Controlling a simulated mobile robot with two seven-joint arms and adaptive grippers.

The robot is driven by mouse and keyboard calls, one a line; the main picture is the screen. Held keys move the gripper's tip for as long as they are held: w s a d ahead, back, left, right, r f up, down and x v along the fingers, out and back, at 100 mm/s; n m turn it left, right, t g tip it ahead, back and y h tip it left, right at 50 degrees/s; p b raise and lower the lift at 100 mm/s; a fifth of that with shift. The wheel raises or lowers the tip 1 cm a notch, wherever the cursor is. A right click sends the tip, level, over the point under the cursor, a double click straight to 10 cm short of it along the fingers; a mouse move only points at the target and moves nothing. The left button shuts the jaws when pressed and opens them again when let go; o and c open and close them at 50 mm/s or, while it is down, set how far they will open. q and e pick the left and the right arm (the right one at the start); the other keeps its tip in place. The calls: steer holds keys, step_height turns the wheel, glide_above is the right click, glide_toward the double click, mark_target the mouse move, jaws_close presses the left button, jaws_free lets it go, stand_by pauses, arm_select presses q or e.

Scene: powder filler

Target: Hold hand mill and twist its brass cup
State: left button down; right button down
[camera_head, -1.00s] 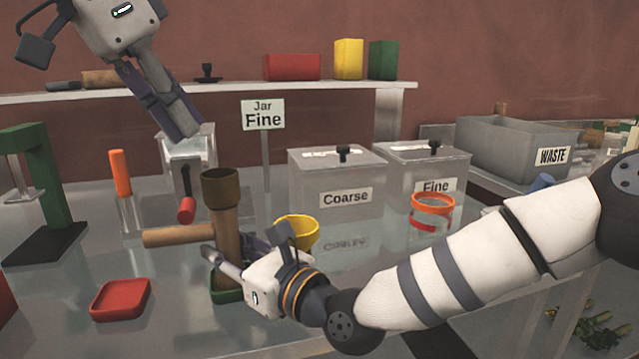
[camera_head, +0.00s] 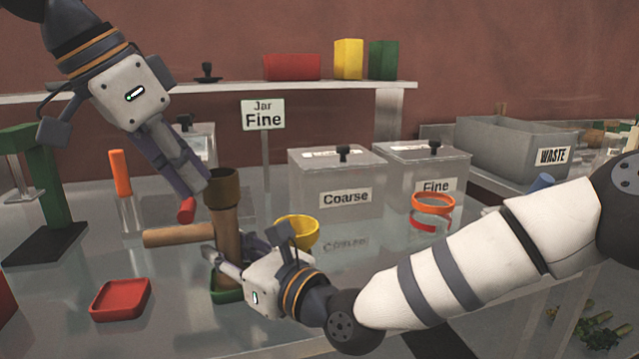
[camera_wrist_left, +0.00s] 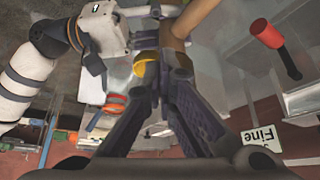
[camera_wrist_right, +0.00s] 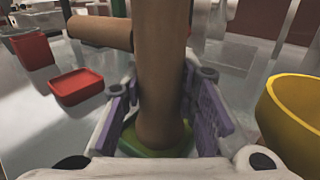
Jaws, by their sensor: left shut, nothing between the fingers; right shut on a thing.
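The hand mill is an upright brown wooden column (camera_head: 229,232) with a dark brass cup (camera_head: 222,186) on top. It stands on a green base (camera_head: 226,287). My right gripper (camera_head: 226,262) is shut around the column's lower part. In the right wrist view the column (camera_wrist_right: 162,75) rises between the fingers, and the cup is out of sight there. My left gripper (camera_head: 200,188) points down from the upper left, shut and empty. Its fingertips are close to the cup's left side; whether they touch cannot be told. The left wrist view shows its closed fingers near the column (camera_wrist_left: 176,40).
A wooden rod (camera_head: 180,235) lies left of the mill, with a red tray (camera_head: 121,299) in front. A yellow bowl (camera_head: 300,230) stands just right. Coarse (camera_head: 338,185) and Fine (camera_head: 440,170) boxes stand behind. A sign (camera_head: 263,114) rises behind the mill.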

mark_target(204, 197)
arm_select(q)
steer(key=shift+w, duration=0.25)
stand_by(0.4)
steer(key=shift+w+a+f, duration=0.1)
steer(key=shift+w+a, duration=0.9)
stand_by(0.5)
